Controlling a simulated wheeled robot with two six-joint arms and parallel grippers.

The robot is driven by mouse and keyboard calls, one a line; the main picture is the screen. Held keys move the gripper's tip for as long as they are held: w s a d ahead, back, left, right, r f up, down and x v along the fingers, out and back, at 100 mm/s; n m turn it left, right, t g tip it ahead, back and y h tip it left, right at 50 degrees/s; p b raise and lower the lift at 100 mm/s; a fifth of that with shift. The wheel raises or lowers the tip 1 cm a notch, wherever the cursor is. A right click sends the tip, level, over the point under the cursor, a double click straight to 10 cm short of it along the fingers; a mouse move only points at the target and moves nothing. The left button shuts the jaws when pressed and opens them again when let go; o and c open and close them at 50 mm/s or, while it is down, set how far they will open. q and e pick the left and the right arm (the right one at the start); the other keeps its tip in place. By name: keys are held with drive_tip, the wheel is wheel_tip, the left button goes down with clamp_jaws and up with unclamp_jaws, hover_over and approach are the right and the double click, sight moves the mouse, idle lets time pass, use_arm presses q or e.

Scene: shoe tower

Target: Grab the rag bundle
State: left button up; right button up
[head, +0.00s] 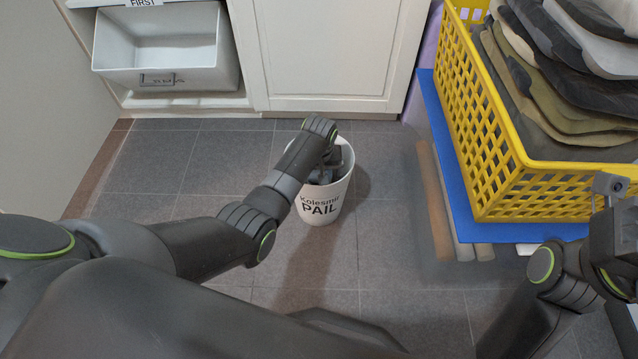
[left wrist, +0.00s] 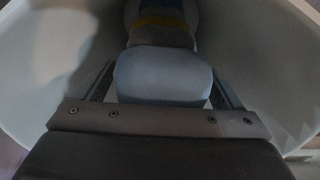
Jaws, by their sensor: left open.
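The white pail (head: 322,205), lettered "Kolesnir PAIL", stands upright on the tiled floor. My left gripper (head: 326,172) reaches down into its mouth, and my arm hides most of the inside. In the left wrist view, a pale blue-grey rounded bundle (left wrist: 163,75), seemingly the rag bundle, lies inside the pail, with a yellowish band and more blue behind it. The open fingers of my left gripper (left wrist: 163,92) stand on either side of it; I cannot tell whether they touch it. My right arm is at the right edge; its jaws cannot be made out clearly.
A yellow basket (head: 490,150) of stacked dark and tan cloth-like pieces stands on a blue board (head: 455,190) at right. A white bin (head: 165,60) sits in a shelf at the back left, beside a white cabinet door (head: 325,50). The floor left of the pail is clear.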

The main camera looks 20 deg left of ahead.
use_arm(q)
drive_tip(key=shift+f, duration=0.2)
idle(0.3)
drive_tip(key=shift+c, duration=0.4)
drive_tip(key=c, duration=1.5)
